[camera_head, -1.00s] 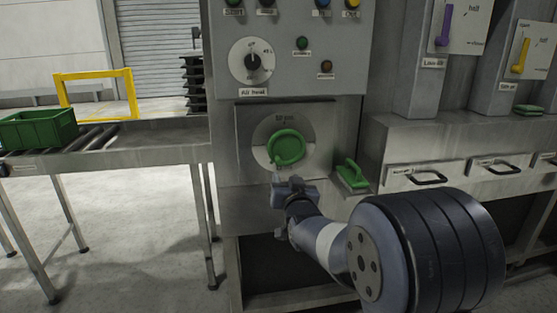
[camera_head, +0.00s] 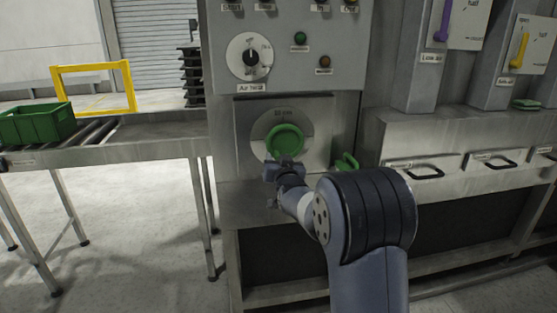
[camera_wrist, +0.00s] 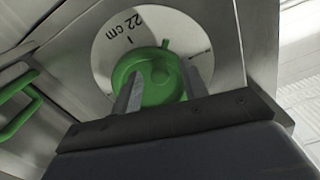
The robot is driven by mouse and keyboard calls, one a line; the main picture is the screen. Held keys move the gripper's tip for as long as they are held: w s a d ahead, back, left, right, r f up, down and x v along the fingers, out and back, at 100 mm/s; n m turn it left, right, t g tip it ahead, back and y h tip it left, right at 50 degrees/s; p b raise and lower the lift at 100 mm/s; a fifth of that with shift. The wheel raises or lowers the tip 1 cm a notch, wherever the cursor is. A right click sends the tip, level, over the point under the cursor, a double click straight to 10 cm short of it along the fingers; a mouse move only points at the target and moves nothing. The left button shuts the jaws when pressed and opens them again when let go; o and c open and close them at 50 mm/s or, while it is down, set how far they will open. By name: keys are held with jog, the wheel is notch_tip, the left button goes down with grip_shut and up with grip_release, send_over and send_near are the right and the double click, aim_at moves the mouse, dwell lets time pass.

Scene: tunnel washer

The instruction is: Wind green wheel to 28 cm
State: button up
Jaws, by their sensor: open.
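The green wheel (camera_head: 284,141) is mounted on a pale round dial (camera_head: 306,124) on the grey machine's front panel. In the wrist view, the green wheel (camera_wrist: 160,80) has a small peg at its rim, and the dial reads 22 cm beside a short mark. My gripper (camera_head: 283,163) is at the lower edge of the wheel in the head view. In the wrist view my gripper (camera_wrist: 163,88) is open, with one finger on each side of part of the wheel. I cannot tell whether the fingers touch it. The gripper hides the wheel's lower part.
A green-handled item (camera_head: 347,162) sits on a ledge just right of the wheel. Above is the Air heat knob (camera_head: 250,58). Drawers with black handles (camera_head: 425,174) are to the right. A green crate (camera_head: 36,123) stands on a roller conveyor to the left.

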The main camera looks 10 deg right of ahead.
aim_at(272, 142)
jog(key=shift+c, duration=0.3)
grip_shut()
jog(key=shift+a+m+b, duration=0.1)
jog(key=shift+m+b, duration=0.3)
jog(key=shift+b, duration=0.15)
jog(key=shift+a+r+m+b, duration=0.15)
jog(key=shift+m+b, duration=0.45)
jog(key=shift+b, duration=0.1)
jog(key=shift+a+r+m+b, duration=0.2)
jog(key=shift+r+m+b, duration=0.2)
jog(key=shift+m+b, duration=0.8)
jog(key=r+m+b, duration=0.1)
jog(key=m+b, duration=0.1)
jog(key=m, duration=0.1)
jog(key=shift+a+r, duration=0.2)
jog(key=shift+r+m+b, duration=0.55)
jog(key=shift+m+b, duration=0.25)
jog(key=shift+b, duration=0.05)
